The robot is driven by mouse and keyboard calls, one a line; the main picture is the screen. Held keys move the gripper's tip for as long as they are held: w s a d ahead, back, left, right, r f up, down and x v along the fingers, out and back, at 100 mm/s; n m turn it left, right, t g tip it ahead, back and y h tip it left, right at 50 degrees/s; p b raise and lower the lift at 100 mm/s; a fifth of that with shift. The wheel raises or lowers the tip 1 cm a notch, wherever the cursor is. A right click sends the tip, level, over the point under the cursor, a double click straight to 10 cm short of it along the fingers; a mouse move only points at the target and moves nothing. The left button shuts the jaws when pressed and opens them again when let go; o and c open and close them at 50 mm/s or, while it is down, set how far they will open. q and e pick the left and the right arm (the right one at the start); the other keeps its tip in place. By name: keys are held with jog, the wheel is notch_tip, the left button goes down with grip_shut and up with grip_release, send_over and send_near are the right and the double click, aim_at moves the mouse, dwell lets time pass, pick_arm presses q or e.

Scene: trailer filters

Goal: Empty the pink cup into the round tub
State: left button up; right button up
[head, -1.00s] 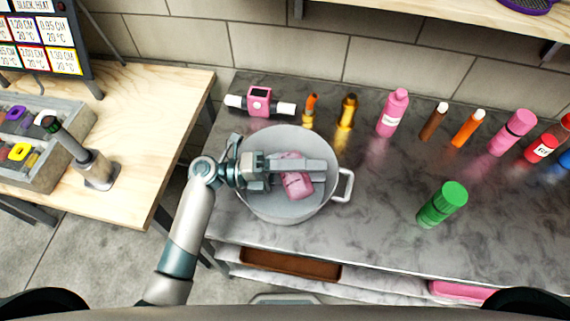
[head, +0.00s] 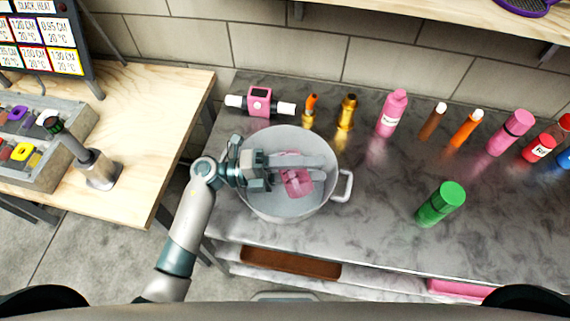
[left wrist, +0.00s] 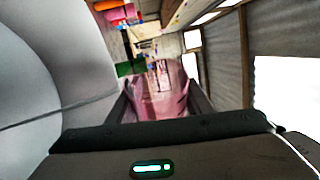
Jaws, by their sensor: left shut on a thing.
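The round tub (head: 262,205) is a grey pot with a side handle, standing at the left end of the marble counter. My left gripper (head: 292,172) reaches over the tub from the left and is shut on the pink cup (head: 299,184). The cup is tilted, over or inside the tub. In the left wrist view the pink cup (left wrist: 157,98) sits between the two fingers, with the pale tub wall (left wrist: 45,75) close on the left. I cannot see whether anything is left in the cup. My right gripper is not in view.
A pink device (head: 259,101) and small orange and gold bottles (head: 347,112) stand behind the tub. A pink bottle (head: 393,113) and a green canister (head: 441,204) stand to the right. A wooden table (head: 150,130) is at left. The counter between tub and canister is clear.

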pick_arm(q)
jog(key=shift+w+r+n+h+p, duration=0.25)
jog(key=shift+r+n+h+p, duration=0.1)
jog(key=shift+n+p, duration=0.35)
dwell(0.5)
jog(key=shift+w+a+r+n+t+p, duration=0.1)
jog(key=shift+w+r+n+t+p, duration=0.15)
jog(key=shift+r+n+p, duration=0.35)
jog(key=shift+w+a+r+n+t+p, duration=0.1)
jog(key=shift+r+n+t+p, duration=0.25)
jog(key=shift+r+n+p, duration=0.25)
jog(key=shift+w+a+r+n+t+h+p, duration=0.2)
jog(key=shift+w+n+t+h+p, duration=0.15)
jog(key=shift+n+p, duration=0.45)
jog(key=shift+w+a+r+n+t+h+p, duration=0.15)
jog(key=shift+w+n+t+p, duration=0.25)
jog(key=shift+n, duration=0.8)
dwell(0.8)
jog(key=shift+w+r+n+t+h+p, duration=0.2)
jog(key=shift+r+n+t+p, duration=0.1)
jog(key=shift+r+n+p, duration=0.25)
jog(key=shift+w+r+n+t+h+p, duration=0.1)
jog(key=shift+w+r+n+t+p, duration=0.25)
jog(key=shift+n+p, duration=0.3)
jog(key=shift+s, duration=0.15)
dwell(1.0)
